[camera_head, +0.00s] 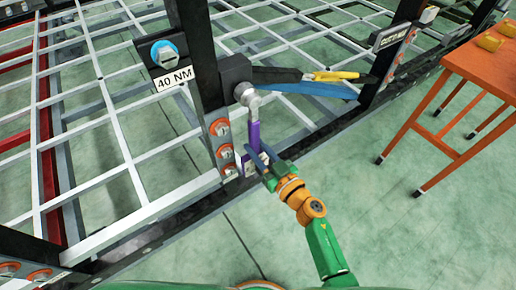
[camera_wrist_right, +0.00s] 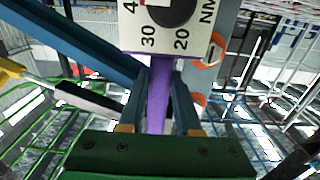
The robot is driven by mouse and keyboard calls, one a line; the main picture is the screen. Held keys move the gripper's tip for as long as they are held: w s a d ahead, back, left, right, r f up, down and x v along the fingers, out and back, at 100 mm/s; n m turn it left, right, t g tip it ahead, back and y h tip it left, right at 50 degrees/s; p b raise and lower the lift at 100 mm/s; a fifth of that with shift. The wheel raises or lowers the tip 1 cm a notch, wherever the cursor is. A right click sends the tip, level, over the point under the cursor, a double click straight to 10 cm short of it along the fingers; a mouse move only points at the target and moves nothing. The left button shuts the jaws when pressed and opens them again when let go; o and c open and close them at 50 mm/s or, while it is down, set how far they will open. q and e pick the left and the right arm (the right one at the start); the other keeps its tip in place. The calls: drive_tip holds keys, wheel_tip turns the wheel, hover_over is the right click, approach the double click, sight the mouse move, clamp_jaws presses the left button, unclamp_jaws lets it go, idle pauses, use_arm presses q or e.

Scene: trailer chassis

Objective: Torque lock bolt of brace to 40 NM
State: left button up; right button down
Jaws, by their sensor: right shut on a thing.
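A torque wrench with a purple handle (camera_head: 254,136) hangs down from its grey head (camera_head: 245,94), which is at the dark block at the brace's (camera_head: 305,88) left end. Whether the head is seated on the lock bolt cannot be told, as the bolt is hidden. My right gripper (camera_head: 262,158) is shut on the lower handle. In the wrist view its blue fingers flank the purple handle (camera_wrist_right: 158,95). A 40 NM sign (camera_head: 174,79) sits below a blue bolt head (camera_head: 165,53) on the upright. My left gripper is not in view.
A yellow-handled tool (camera_head: 335,76) lies along the brace. Orange round fittings (camera_head: 222,127) line the post beside the wrench. An orange table (camera_head: 480,68) with yellow items stands at right. The white chassis grid (camera_head: 110,120) fills the left; green floor in front is clear.

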drive_tip(key=shift+w+a, duration=0.15)
drive_tip(key=shift+w, duration=0.05)
idle(0.5)
drive_tip(key=c, duration=1.5)
unclamp_jaws()
clamp_jaws()
drive_tip(key=shift+s+a+r, duration=0.1)
drive_tip(key=shift+s+a+m+p, duration=0.25)
drive_tip(key=shift+a+m+p, duration=0.1)
drive_tip(key=shift+m+p, duration=0.1)
drive_tip(key=shift+s+a+m+p, duration=0.3)
drive_tip(key=shift+s+a+m, duration=0.15)
drive_tip(key=shift+a, duration=0.1)
